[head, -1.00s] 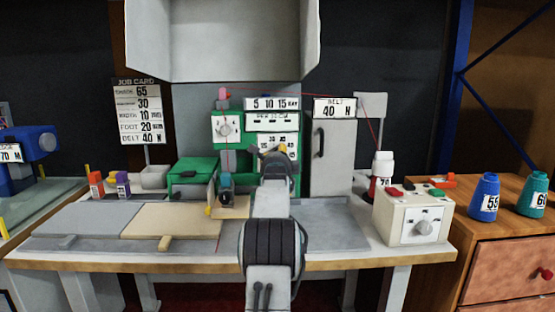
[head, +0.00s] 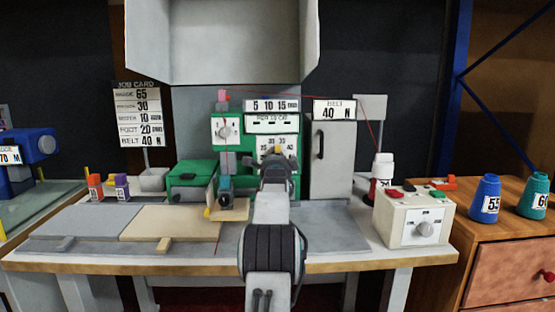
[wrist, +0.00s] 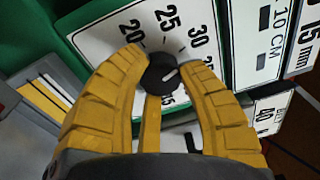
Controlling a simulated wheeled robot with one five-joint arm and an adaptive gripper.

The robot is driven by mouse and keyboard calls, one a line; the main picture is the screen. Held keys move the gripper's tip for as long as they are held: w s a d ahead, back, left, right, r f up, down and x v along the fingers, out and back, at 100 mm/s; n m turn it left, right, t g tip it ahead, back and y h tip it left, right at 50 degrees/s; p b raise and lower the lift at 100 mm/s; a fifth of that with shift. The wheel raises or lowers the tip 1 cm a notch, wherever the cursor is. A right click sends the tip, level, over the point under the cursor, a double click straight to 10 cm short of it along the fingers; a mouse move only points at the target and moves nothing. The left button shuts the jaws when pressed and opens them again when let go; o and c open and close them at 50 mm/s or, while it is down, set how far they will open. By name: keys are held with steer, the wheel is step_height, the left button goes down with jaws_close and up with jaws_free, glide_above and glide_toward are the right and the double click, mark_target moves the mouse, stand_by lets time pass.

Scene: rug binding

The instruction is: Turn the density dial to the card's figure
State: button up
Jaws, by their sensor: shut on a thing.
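The density dial is a small black knob (wrist: 160,84) with a white mark, on a white scale plate (wrist: 100,37) that shows 20, 25 and 30. The mark points up and right in the wrist view, roughly toward the 30; its exact setting is hard to read. My gripper (wrist: 163,68) has its yellow fingers shut on the knob's two sides. In the head view my gripper (head: 276,151) is at the green machine's scale plate (head: 264,146) and hides the dial. The job card (head: 139,112) stands at the back left; its second line reads 30.
A grey cabinet (head: 333,160) stands close on the right. A cream control box (head: 414,220) sits at the table's right end.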

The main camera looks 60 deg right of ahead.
steer(key=shift+w+a+r, duration=0.2)
steer(key=shift+w+r, duration=0.05)
steer(key=shift+r, duration=0.05)
steer(key=o, duration=1)
steer(key=shift+w, duration=0.1)
steer(key=shift+c, duration=0.2)
steer(key=shift+o, duration=1.2)
steer(key=shift+f, duration=0.2)
steer(key=shift+s, duration=0.2)
steer(key=v, duration=1.1)
steer(key=shift+a, duration=0.4)
steer(key=shift+s, duration=0.15)
